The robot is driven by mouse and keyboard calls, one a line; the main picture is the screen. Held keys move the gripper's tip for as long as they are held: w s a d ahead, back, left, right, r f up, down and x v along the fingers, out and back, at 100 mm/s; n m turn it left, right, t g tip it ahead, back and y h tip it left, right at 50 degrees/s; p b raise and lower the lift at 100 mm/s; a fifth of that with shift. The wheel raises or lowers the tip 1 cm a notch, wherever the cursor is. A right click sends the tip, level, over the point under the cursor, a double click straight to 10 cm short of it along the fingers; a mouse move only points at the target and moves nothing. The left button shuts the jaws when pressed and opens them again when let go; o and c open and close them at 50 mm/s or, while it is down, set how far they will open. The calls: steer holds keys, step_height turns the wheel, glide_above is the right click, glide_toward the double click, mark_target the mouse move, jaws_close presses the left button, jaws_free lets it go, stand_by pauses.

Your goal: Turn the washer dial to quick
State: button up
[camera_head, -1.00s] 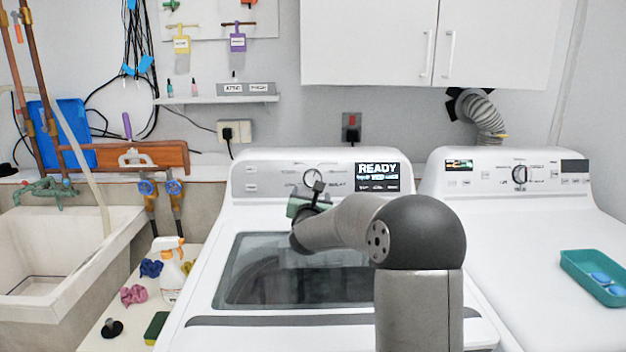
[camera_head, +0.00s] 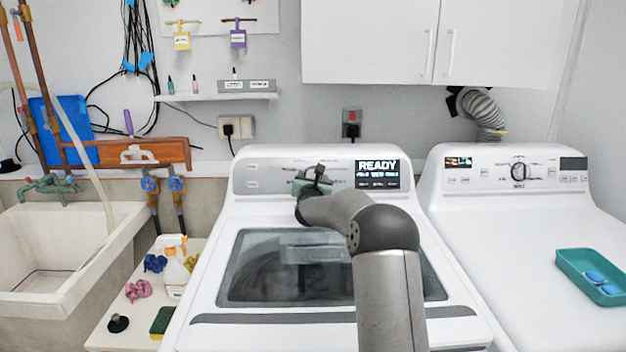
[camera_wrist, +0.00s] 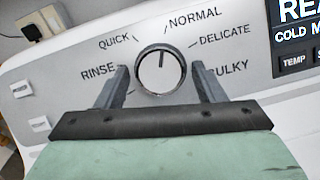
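The washer dial (camera_wrist: 158,72) is a round knob with a dark rim on the control panel. Its dark pointer line points up and slightly right, towards the NORMAL mark. The QUICK label (camera_wrist: 114,40) is at its upper left, beyond RINSE. My gripper (camera_wrist: 160,68) is open, one finger on the left of the dial and one on the right, with gaps visible between fingers and knob. In the head view my gripper (camera_head: 313,181) is in front of the washer panel (camera_head: 240,180) and hides most of the dial.
The washer display (camera_head: 377,174) reads READY, right of the dial. A second machine (camera_head: 520,225) with its own dial stands at the right, bearing a teal tray (camera_head: 570,268). A sink (camera_head: 70,235) is at the left. A spray bottle (camera_head: 174,272) stands beside the washer.

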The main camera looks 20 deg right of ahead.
steer(key=c, duration=0.7)
steer(key=shift+f, duration=0.1)
steer(key=shift+b, duration=0.45)
steer(key=shift+s+d+n+t+y+b, duration=0.1)
steer(key=shift+n+y+b, duration=0.6)
steer(key=shift+n+b, duration=1.5)
steer(key=shift+d+n+t+y+b, duration=0.1)
steer(key=shift+n+y+b, duration=0.6)
steer(key=shift+n+b, duration=1.45)
steer(key=shift+s+d+n+t+y+b, duration=0.1)
steer(key=shift+n+y+b, duration=0.9)
steer(key=shift+b, duration=2.1)
steer(key=shift+n, duration=0.35)
